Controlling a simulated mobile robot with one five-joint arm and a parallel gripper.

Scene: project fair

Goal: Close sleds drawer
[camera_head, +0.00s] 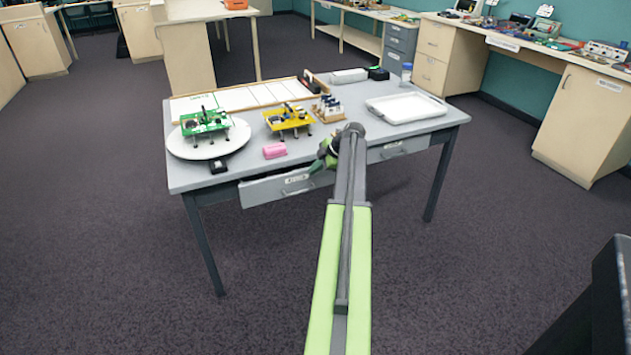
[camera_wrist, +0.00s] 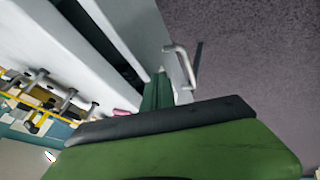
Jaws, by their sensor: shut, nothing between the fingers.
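The table (camera_head: 345,101) has two front drawers. The left drawer (camera_head: 262,192) stands partly pulled out, with a pale label and a bar handle; I cannot read the label. The right drawer (camera_head: 400,149) looks flush with the table front. My gripper (camera_head: 318,167) is shut and empty, at the right part of the left drawer's front, partly hidden by my arm. In the wrist view my gripper (camera_wrist: 157,92) is beside the drawer front (camera_wrist: 178,72) and its handle (camera_wrist: 180,62). I cannot tell whether they touch. A dark gap shows behind the drawer front.
On the table are a round white plate (camera_head: 190,152) with a green sled-like model, a yellow model (camera_head: 289,119), a pink block (camera_head: 274,151), a small black object (camera_head: 218,166) and a white tray (camera_head: 432,107). The carpet (camera_head: 120,260) in front is clear.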

